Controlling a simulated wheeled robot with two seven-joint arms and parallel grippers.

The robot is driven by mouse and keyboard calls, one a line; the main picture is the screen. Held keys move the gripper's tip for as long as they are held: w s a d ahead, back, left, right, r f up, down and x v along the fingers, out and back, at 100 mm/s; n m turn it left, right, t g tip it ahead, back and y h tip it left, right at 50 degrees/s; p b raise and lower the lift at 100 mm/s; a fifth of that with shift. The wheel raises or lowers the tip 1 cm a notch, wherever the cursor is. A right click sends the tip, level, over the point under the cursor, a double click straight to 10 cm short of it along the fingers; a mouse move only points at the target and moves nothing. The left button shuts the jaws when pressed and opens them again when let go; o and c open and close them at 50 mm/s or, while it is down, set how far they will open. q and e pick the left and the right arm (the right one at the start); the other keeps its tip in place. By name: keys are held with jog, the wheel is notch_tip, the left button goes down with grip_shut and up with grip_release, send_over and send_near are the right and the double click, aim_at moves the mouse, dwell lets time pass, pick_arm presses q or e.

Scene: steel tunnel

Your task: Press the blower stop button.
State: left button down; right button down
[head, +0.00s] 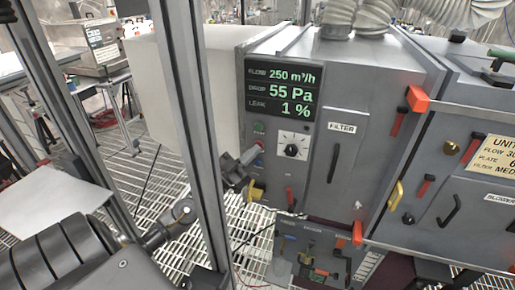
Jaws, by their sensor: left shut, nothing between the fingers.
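The blower's grey control panel carries a dark display (283,90) reading 250 m³/h, 55 Pa and 1 %. Below it are a small green button (259,127) and, under that, a small red button (259,145), partly hidden by my gripper. A black rotary knob (292,149) on a white plate sits to their right. My left gripper (251,156) is shut and empty, its tips at or just in front of the panel by the red button. I cannot tell whether they touch it. My right gripper does not show.
A metal post (190,110) stands in front of my left arm's wrist. A yellow knob (255,192) sits just below the gripper. To the right are the FILTER door handle (332,163) and several red-handled latches. Metal grating (160,180) covers the floor.

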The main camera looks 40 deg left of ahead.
pick_arm(q)
jog(key=shift+s+d+p, duration=0.2)
jog(key=shift+s+p, duration=0.1)
jog(key=shift+p, duration=0.05)
jog(key=s+p, duration=0.1)
jog(key=s+d, duration=0.1)
jog(key=s, duration=0.1)
jog(key=s+p, duration=0.1)
jog(key=s, duration=0.1)
jog(key=shift+s+d+p, duration=0.25)
jog(key=shift+d+p, duration=0.1)
jog(key=shift+d, duration=0.05)
jog(key=shift+f, duration=0.1)
dwell(0.7)
